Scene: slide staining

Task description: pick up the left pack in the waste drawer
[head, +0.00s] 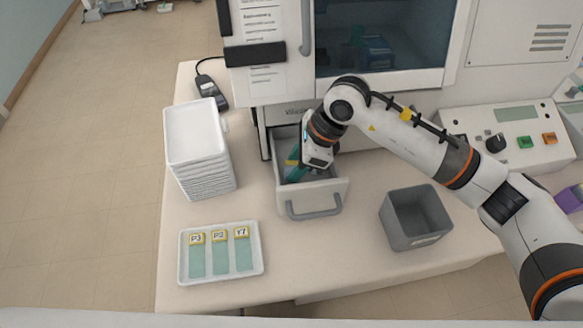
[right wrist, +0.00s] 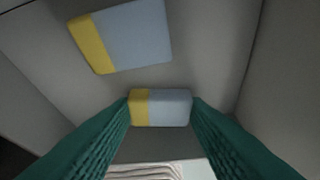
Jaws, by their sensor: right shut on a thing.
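The waste drawer (head: 312,204) stands open under the cabinet. My right gripper (head: 292,172) reaches down into it, its green fingers low in the drawer. In the right wrist view, the fingers (right wrist: 160,112) are shut on a small pack (right wrist: 170,108), pale blue with a yellow end. A second pack (right wrist: 130,36) of the same look lies on the drawer floor, apart from the fingers, at the upper left of that view. My arm and hand hide much of the drawer inside in the head view. My left gripper is not in view.
A grey open bin (head: 415,218) stands right of the drawer. A white tray (head: 222,277) with three labelled slides lies front left, with a stack of white trays (head: 204,180) behind it. A control box (head: 508,132) is at right. The table between drawer and bin is clear.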

